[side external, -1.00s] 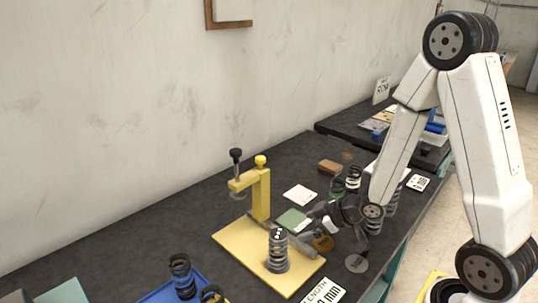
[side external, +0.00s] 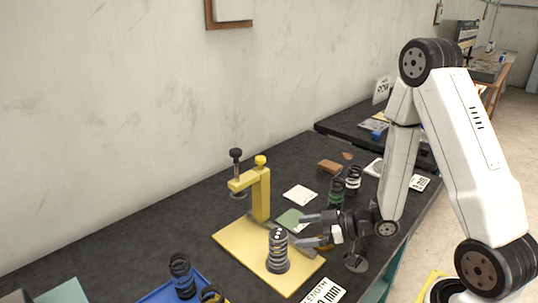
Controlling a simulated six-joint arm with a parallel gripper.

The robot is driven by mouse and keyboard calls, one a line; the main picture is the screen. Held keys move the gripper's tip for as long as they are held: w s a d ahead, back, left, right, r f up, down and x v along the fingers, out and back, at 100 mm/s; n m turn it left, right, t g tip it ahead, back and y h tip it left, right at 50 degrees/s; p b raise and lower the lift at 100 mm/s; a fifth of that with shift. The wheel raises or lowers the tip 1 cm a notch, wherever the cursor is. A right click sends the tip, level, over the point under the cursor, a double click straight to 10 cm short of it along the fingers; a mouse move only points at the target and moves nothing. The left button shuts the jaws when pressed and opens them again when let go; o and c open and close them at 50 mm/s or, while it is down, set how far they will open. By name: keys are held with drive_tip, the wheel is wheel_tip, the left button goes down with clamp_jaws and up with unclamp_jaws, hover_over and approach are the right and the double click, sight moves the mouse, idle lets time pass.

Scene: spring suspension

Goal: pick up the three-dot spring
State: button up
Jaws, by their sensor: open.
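The three-dot spring (side external: 278,252) is a grey coil standing upright on the yellow base plate (side external: 236,243). White dots show on its dark top. My gripper (side external: 300,230) is open, with its two fingers pointing left toward the spring. The fingers are just right of and behind its upper part in the picture. Nothing shows between them, and I cannot tell the exact gap to the spring.
A yellow press post (side external: 260,195) rises from the plate behind the spring. Dark springs (side external: 181,276) sit in a blue tray at lower left. A brown block (side external: 330,167) lies farther back.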

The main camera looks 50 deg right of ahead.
sight(284, 233)
drive_tip(key=shift+x, duration=1)
drive_tip(key=shift+w, duration=0.1)
drive_tip(key=shift+x, duration=2.55)
drive_tip(key=shift+f, duration=0.2)
clamp_jaws()
